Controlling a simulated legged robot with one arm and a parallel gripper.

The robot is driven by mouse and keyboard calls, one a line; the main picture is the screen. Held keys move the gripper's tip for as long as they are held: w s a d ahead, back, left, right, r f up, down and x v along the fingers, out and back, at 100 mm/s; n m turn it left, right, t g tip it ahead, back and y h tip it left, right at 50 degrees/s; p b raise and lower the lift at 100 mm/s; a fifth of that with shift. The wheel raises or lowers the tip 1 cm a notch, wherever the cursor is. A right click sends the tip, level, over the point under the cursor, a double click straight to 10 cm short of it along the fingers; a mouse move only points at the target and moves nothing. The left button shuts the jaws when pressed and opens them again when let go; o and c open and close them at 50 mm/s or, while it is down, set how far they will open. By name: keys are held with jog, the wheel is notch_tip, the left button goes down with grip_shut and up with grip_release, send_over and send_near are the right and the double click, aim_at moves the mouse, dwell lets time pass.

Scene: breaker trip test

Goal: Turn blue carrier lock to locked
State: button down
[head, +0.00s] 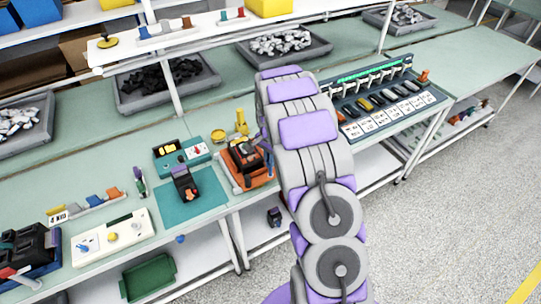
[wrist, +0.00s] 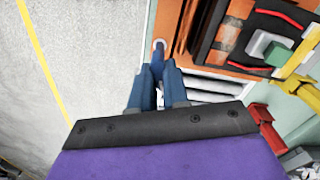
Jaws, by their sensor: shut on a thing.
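An orange carrier fixture (head: 236,182) stands at the front edge of the green bench, with a dark device on it. In the wrist view its orange side (wrist: 170,25) shows at the top. The blue carrier lock (wrist: 158,55) is a small blue piece below a pale round part on that orange side. My gripper (wrist: 157,74) reaches it with its blue fingers closed together, shut on the lock. The fingers cover most of the lock, so its turn angle cannot be told.
A teal mat (head: 205,205) with a dark breaker lies left of the fixture. A breaker rack (head: 385,95) stands right of my arm. Grey bins (head: 165,100) sit behind. The floor (head: 440,220) at the right is clear.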

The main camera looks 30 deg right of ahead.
jog(key=shift+w+r+m+p, duration=0.15)
jog(key=shift+m+p, duration=0.4)
jog(key=shift+m, duration=1.45)
jog(key=c, duration=1.1)
grip_release()
notch_tip(320, 180, up, 17)
jog(key=shift+r+p, duration=0.1)
jog(key=shift+p, duration=0.45)
jog(key=s+a+r+n+b, duration=0.1)
jog(key=s+a+r+n, duration=0.15)
jog(key=s, duration=0.35)
jog(key=s+a+r+n+b, duration=0.1)
jog(key=s+a+r+n, duration=0.1)
jog(key=s+a, duration=0.25)
jog(key=s+a+f+n+b, duration=0.1)
jog(key=s+a+n, duration=0.2)
jog(key=s, duration=0.7)
jog(key=s+a+f+n+g+b, duration=0.1)
jog(key=s+a+n, duration=0.2)
jog(key=s, duration=0.6)
jog(key=s+a+f+n+b, duration=0.2)
jog(key=s+a+n, duration=0.2)
jog(key=s+n, duration=0.3)
jog(key=shift+s+g, duration=0.4)
jog(key=shift+s, duration=1.45)
